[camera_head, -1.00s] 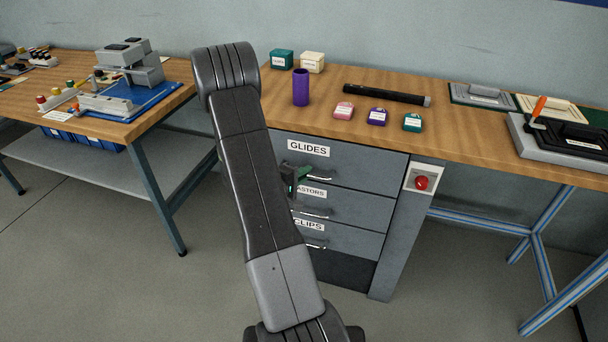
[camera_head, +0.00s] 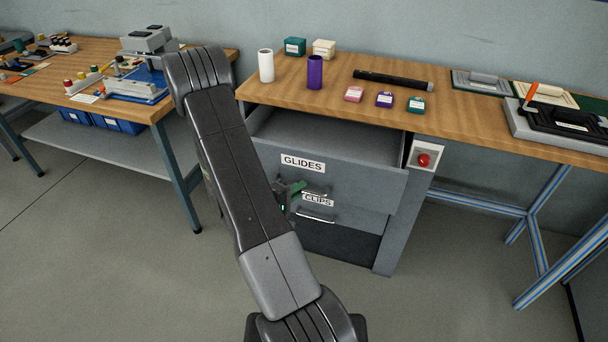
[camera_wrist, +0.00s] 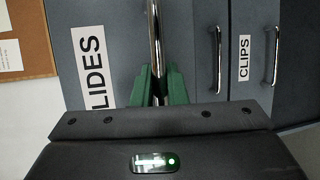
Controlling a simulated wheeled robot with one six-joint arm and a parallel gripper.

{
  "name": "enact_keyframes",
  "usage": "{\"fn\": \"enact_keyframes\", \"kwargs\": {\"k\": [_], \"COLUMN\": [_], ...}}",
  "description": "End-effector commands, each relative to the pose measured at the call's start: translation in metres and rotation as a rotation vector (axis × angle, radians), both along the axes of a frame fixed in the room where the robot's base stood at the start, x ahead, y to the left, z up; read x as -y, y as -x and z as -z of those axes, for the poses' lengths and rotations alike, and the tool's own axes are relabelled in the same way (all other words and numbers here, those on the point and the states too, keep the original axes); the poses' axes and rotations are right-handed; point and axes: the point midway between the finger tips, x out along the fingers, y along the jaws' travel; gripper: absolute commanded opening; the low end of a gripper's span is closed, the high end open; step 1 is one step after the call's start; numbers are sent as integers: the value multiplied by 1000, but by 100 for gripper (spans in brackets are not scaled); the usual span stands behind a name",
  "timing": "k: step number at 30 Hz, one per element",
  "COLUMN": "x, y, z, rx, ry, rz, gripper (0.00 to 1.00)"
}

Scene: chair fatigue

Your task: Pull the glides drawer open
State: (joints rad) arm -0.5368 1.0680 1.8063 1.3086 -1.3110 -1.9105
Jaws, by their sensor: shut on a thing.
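The glides drawer (camera_head: 345,178) is pulled well out from the bench, and its grey interior shows from above in the head view. Its front carries a GLIDES label, partly cut off in the wrist view (camera_wrist: 90,65). My gripper (camera_head: 297,191) is at the drawer's front. In the wrist view its green fingers (camera_wrist: 159,88) are shut on the metal handle bar (camera_wrist: 155,40) of the glides drawer. My arm hides the left part of the drawer front in the head view.
The clips drawer (camera_head: 318,201) is lower down, with its own handle; the castors drawer is hidden in the head view. A red button (camera_head: 423,160) is to the right. The wooden benchtop (camera_head: 460,120) carries a white cylinder (camera_head: 266,65), a purple cylinder (camera_head: 314,72) and small boxes.

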Motion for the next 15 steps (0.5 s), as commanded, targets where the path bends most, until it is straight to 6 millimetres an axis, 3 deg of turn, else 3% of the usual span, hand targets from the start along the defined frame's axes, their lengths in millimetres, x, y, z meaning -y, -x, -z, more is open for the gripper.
{"fn": "enact_keyframes", "kwargs": {"k": [6, 15], "x": [-19, -31], "y": [53, 94], "z": [-1, -1], "rx": [-1, 1], "ry": [3, 2], "rz": [-6, -1], "gripper": [0, 0]}}
